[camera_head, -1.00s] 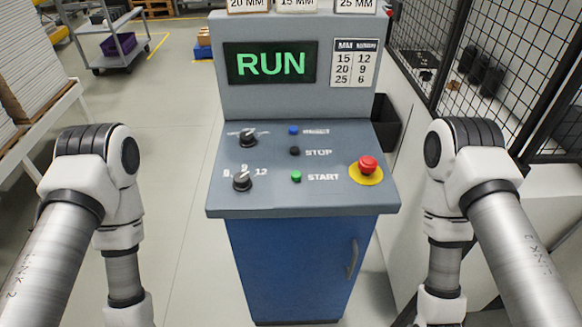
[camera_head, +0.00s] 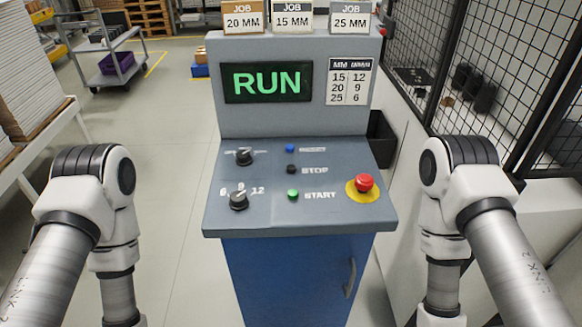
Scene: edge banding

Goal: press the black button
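The black button (camera_head: 291,169) is a small round knob on the sloped grey panel of the control console (camera_head: 217,217), beside the label STOP. A blue button (camera_head: 290,148) sits just above it and a green START button (camera_head: 293,194) just below it. The console's screen (camera_head: 267,81) reads RUN in green. My two arms stand to the left and right of the console, clear of the panel. Both grippers are below the bottom edge of the view.
A red mushroom button (camera_head: 363,182) on a yellow disc is right of the small buttons. Two black rotary knobs, one upper (camera_head: 244,157) and one lower (camera_head: 239,201), are at the left. A black mesh fence (camera_head: 480,75) stands at right.

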